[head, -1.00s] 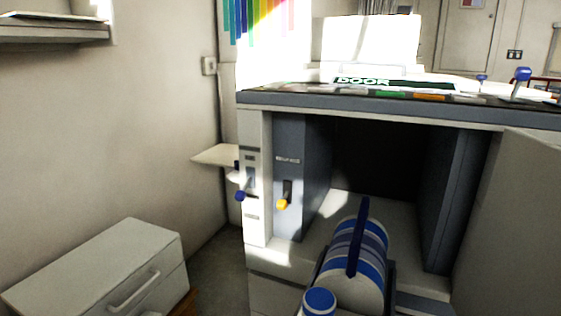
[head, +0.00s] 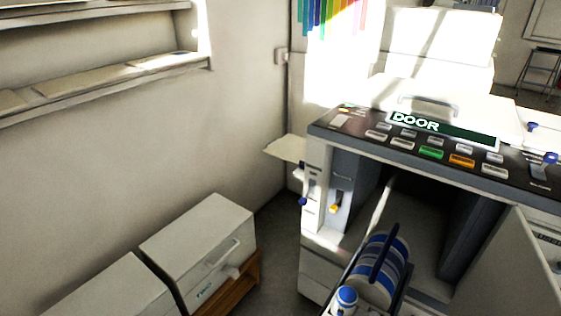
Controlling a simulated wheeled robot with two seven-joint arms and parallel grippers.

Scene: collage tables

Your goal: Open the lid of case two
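A white case (head: 197,232) with a flat, closed lid stands at the lower left in the head view.
The cases rest on a wooden stand (head: 236,290). To the right is a large printer-like machine with a button panel (head: 440,150), an open front and a blue-and-white striped roller (head: 384,268). Grey floor (head: 277,245) lies between. Wall shelves (head: 120,82) hang at upper left.

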